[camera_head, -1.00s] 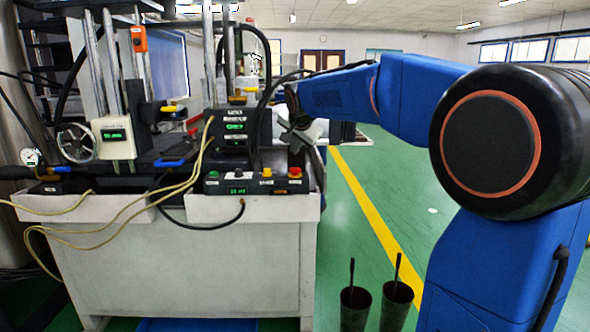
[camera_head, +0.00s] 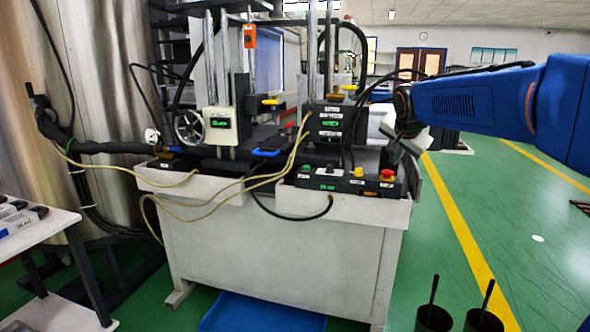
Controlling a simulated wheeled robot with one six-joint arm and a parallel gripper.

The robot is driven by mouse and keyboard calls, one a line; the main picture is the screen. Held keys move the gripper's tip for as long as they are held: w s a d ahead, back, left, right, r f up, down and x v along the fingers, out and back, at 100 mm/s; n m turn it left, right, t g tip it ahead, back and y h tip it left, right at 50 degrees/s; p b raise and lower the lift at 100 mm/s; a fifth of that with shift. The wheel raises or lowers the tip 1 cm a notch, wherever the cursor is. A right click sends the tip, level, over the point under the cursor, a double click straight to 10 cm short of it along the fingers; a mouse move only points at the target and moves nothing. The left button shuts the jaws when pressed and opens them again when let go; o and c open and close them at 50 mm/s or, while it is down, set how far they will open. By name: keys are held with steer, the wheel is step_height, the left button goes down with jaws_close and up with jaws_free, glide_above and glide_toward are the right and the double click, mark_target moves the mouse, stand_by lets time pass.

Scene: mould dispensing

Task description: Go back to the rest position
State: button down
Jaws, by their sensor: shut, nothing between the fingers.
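My gripper (camera_head: 402,146) is at the left end of my blue arm (camera_head: 475,98), beside the right end of the machine bench, in front of the green floor. It looks small and grey, its fingers are partly hidden, and it appears shut with nothing in it. I cannot tell whether it touches the bench. The moulding machine (camera_head: 222,124) stands on the white bench (camera_head: 275,240), left of my gripper.
A control box (camera_head: 345,180) with a red button is on the bench front, close to my gripper. Two dark buckets (camera_head: 434,318) with sticks stand on the floor at lower right. A white table (camera_head: 40,234) is at left, a blue tray (camera_head: 262,312) below the bench. Green floor right is largely clear.

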steer(key=s+a+f+n+g, duration=0.1)
steer(key=s+f+n, duration=0.2)
steer(key=s+f, duration=0.4)
steer(key=s+a+f+n+g+y, duration=0.1)
steer(key=s+f+n, duration=0.3)
steer(key=s, duration=1.6)
steer(key=s+a+f+n+g+y, duration=0.1)
steer(key=s+a+f+n, duration=0.1)
steer(key=s+f, duration=0.8)
steer(key=s+n, duration=0.1)
steer(key=s, duration=0.3)
steer(key=shift+s+a+f+n+g, duration=0.3)
steer(key=shift+a+f+g, duration=0.1)
